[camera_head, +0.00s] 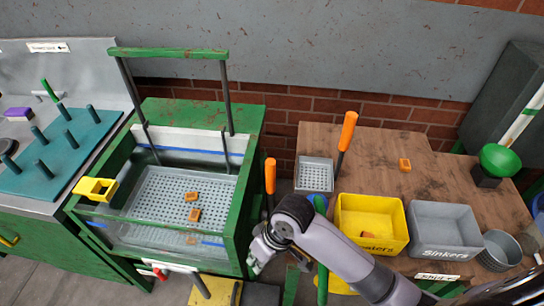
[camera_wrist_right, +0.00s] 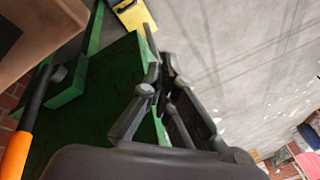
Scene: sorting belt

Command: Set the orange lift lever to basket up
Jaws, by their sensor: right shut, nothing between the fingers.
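An orange-handled lever (camera_head: 270,176) stands nearly upright at the right side of the green-framed water tank (camera_head: 243,205). An orange grip on a dark rod (camera_wrist_right: 16,155) also shows at the left edge of the right wrist view. My right gripper (camera_head: 255,264) is shut and empty, low in front of the tank's right side, below the orange grip and apart from it. Its closed fingers (camera_wrist_right: 166,88) show in the wrist view over green metal. The perforated basket (camera_head: 160,190) sits low in the tank, with two orange pieces in it. My left gripper is not in view.
A second orange handle (camera_head: 347,131) rises at the wooden table (camera_head: 385,150). A yellow bin (camera_head: 345,212) and a grey bin (camera_head: 425,212) stand there. A green crossbar (camera_head: 168,53) rises above the tank. A teal peg board (camera_head: 75,165) is at the left.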

